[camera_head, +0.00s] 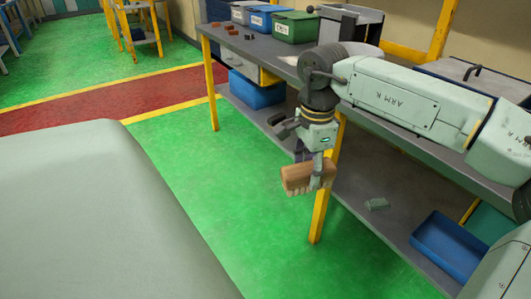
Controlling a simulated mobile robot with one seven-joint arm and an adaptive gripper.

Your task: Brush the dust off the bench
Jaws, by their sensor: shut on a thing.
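My gripper (318,168) hangs at the end of my arm, in front of the bench's near edge. It is shut on a brush (297,179) with a brown block and pale bristles pointing down. The brush is in the air, over the green floor and lower than the bench top. The bench (229,43) has a grey top and yellow legs. My arm hides much of the middle of its top.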

